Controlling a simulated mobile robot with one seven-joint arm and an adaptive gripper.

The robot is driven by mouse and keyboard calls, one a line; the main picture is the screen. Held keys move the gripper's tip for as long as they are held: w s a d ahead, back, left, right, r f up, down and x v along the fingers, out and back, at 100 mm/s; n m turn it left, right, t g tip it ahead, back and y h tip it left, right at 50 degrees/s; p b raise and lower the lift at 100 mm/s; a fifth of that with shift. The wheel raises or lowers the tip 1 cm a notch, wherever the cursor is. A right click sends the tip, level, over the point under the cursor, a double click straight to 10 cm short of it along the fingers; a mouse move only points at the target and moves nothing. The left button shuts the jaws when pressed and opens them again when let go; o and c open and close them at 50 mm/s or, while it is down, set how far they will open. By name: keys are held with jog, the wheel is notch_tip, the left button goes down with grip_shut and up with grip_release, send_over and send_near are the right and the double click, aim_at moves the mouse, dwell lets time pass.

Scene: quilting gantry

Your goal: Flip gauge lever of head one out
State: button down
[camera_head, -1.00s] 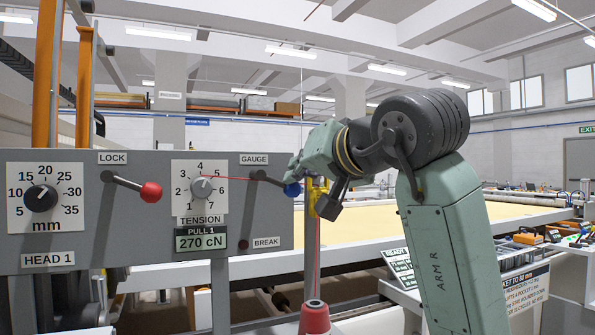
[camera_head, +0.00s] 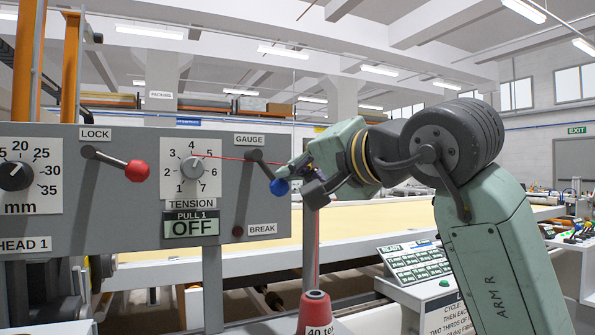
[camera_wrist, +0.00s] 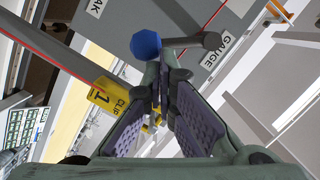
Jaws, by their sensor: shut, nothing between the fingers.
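The gauge lever (camera_head: 266,171) of head one is a dark arm with a blue knob. It slants down and right from its pivot below the GAUGE label (camera_head: 249,139). In the wrist view the blue knob (camera_wrist: 146,44) is just beyond the fingertips. My gripper (camera_head: 292,176) is shut and empty beside the knob, on its right. In the wrist view my gripper's fingers (camera_wrist: 160,66) meet beside the knob and lever arm; I cannot tell whether they touch. The PULL 1 display (camera_head: 190,228) reads OFF.
The lock lever with a red knob (camera_head: 137,171) is on the panel's left, and the tension dial (camera_head: 194,168) is between the levers. Red thread (camera_head: 228,157) runs past the gauge lever. A yellow CLIP 1 tag (camera_wrist: 107,97) is close to the fingers. A red cone (camera_head: 314,312) stands below.

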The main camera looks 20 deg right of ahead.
jog(key=f+m+b, duration=0.1)
jog(key=m, duration=0.1)
jog(key=shift+a+f+m+y+b, duration=0.3)
jog(key=shift+a+f+b, duration=0.05)
jog(key=shift+b, duration=0.05)
jog(key=shift+a+f+m+t+b, duration=0.4)
jog(key=shift+m+b, duration=0.25)
jog(key=shift+m, duration=0.35)
jog(key=shift+r, duration=0.2)
